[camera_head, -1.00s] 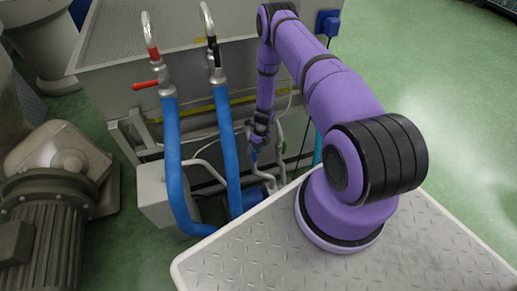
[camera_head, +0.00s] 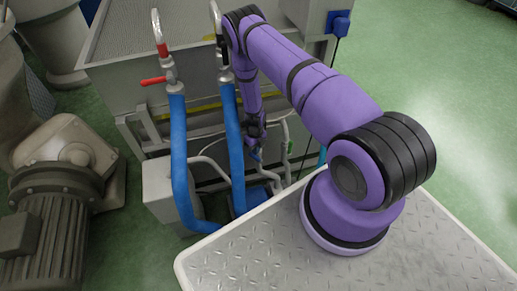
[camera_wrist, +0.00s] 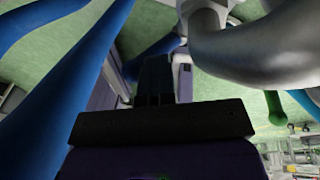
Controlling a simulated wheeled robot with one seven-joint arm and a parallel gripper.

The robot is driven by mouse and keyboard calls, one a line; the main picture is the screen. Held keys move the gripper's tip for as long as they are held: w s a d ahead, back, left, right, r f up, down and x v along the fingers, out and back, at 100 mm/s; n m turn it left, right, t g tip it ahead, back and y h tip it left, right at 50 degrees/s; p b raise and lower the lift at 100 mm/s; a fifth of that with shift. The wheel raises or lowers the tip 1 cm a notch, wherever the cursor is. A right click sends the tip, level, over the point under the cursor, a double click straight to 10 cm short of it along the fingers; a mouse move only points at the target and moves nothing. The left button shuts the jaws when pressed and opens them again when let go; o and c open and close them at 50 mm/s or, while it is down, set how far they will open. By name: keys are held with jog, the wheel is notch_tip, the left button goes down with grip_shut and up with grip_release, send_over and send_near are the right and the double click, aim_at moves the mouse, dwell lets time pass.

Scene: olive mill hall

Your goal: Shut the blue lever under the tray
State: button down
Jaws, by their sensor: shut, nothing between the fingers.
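A small blue piece (camera_head: 258,154), which looks like the blue lever, shows among the pipes below the steel tray (camera_head: 130,72) in the head view. My gripper (camera_head: 256,146) is shut and empty, pointing down right by this piece. I cannot tell whether they touch, or how the lever is turned. In the wrist view my shut fingers (camera_wrist: 156,80) stand in the middle, left of a thick grey pipe (camera_wrist: 245,50). A dark blue shape shows behind the fingers; I cannot tell whether it is the lever or a hose.
Two blue hoses (camera_head: 179,150) with valves, one with a red handle (camera_head: 153,81), hang left of my arm. A grey box (camera_head: 163,192) and a motor (camera_head: 50,225) stand farther left. A green handle (camera_wrist: 276,108) shows at right in the wrist view. Open green floor lies right.

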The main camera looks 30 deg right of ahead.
jog(key=shift+w+a+f, duration=0.1)
jog(key=shift+a, duration=0.4)
dwell(0.4)
notch_tip(320, 180, up, 10)
jog(key=w+d, duration=0.1)
jog(key=shift+w+r, duration=0.25)
jog(key=shift+w, duration=0.1)
jog(key=shift+d, duration=0.15)
